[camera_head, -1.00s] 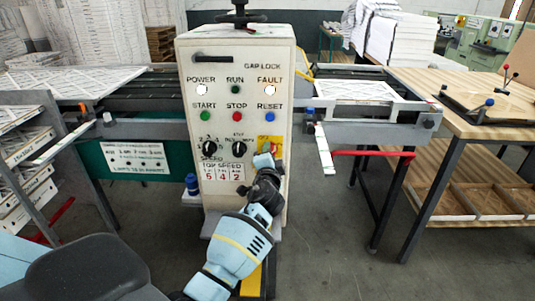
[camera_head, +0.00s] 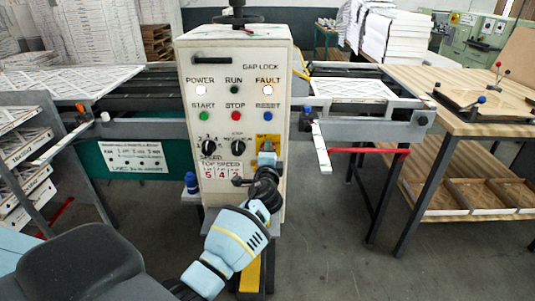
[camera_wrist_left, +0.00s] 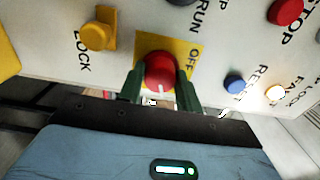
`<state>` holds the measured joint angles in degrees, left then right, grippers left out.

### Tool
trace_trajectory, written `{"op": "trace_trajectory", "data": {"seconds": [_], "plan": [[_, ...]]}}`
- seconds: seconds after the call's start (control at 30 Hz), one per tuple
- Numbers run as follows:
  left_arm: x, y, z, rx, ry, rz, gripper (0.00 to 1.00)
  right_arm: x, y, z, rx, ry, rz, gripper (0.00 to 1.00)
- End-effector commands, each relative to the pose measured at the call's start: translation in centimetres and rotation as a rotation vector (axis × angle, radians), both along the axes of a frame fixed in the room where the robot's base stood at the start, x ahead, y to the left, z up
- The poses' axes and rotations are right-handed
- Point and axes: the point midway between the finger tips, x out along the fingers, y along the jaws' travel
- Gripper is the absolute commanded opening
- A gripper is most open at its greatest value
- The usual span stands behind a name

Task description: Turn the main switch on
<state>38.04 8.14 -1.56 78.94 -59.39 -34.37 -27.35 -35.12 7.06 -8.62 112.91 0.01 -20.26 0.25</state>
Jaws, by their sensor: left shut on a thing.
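The main switch is a red round knob (camera_wrist_left: 161,70) on a yellow plate (camera_wrist_left: 196,50) with OFF printed beside it. A short white mark shows on the knob. In the head view, the yellow plate (camera_head: 268,140) is at the lower right of the white control panel (camera_head: 215,60), and the gripper hides much of it. My left gripper (camera_wrist_left: 160,92) is shut on the red knob, with one dark green finger on each side. In the head view, my left gripper (camera_head: 266,157) is at the panel face. My right gripper is not in view.
The wrist view shows a yellow knob (camera_wrist_left: 97,36) marked LOCK. A wooden table (camera_head: 455,115) stands right; open floor (camera_head: 330,255) lies in front.

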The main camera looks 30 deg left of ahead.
Motion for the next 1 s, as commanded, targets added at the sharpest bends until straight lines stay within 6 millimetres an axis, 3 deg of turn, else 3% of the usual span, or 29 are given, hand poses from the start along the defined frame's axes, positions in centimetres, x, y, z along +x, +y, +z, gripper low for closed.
{"op": "trace_trajectory", "data": {"seconds": [0.13,0.17,0.3,0.67,1.0], "plan": [[0.0,0.1,0.1,0.002,0.0,0.001,0.12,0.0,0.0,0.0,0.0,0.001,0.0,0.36],[0.0,0.1,0.1,0.002,0.0,0.001,0.37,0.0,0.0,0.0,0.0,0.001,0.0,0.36],[0.0,0.0,0.1,0.001,0.0,0.0,0.55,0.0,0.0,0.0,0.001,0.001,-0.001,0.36],[-0.3,-0.2,0.0,0.0,0.0,-0.001,0.56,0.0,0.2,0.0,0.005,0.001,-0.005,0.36],[-4.0,-2.5,0.1,-0.002,-0.002,-0.002,0.56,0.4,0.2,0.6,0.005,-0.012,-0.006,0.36]]}}
